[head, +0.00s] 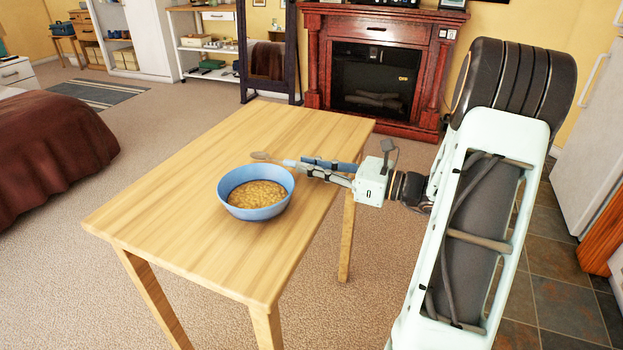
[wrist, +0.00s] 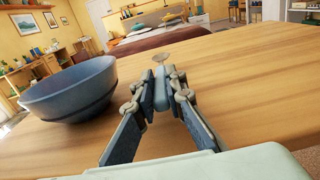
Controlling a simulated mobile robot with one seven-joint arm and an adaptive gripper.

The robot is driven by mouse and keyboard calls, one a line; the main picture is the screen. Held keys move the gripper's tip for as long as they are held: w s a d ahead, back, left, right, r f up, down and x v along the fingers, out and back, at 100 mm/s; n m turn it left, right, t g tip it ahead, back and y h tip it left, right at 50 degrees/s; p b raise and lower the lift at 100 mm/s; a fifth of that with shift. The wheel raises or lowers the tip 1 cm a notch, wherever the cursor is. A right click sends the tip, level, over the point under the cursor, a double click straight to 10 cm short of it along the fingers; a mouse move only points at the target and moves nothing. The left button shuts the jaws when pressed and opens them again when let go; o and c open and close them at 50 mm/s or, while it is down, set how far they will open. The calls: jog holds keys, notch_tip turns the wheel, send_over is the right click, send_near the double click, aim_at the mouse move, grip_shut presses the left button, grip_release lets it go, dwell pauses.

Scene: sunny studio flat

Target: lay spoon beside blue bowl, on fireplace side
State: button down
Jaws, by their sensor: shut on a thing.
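The blue bowl (head: 232,201), filled with a yellow-brown food, stands upright on the wooden table. In the wrist view the bowl (wrist: 65,90) is left of my gripper. My gripper (head: 302,165) reaches in from the right, low over the table, just beyond the bowl on the fireplace side. It is shut on the spoon's handle. The spoon (head: 262,156) points left, its brownish head past the bowl's far rim and apart from it. In the wrist view the spoon head (wrist: 170,60) shows beyond my fingertips (wrist: 161,88). I cannot tell whether the spoon touches the tabletop.
The table (head: 150,210) is otherwise bare, with free room left of the bowl and toward the far edge. The red-brown fireplace (head: 425,75) stands behind the table, with a dark-framed mirror (head: 267,55) to its left. A bed (head: 50,150) is at far left.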

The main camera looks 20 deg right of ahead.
jog(key=shift+d+f, duration=0.1)
jog(key=shift+f, duration=1.05)
jog(key=shift+f, duration=0.2)
jog(key=c, duration=2)
grip_release()
jog(key=shift+r, duration=0.2)
jog(key=shift+s+d, duration=0.3)
jog(key=p+v, duration=0.2)
jog(key=v, duration=0.9)
jog(key=shift+s, duration=0.15)
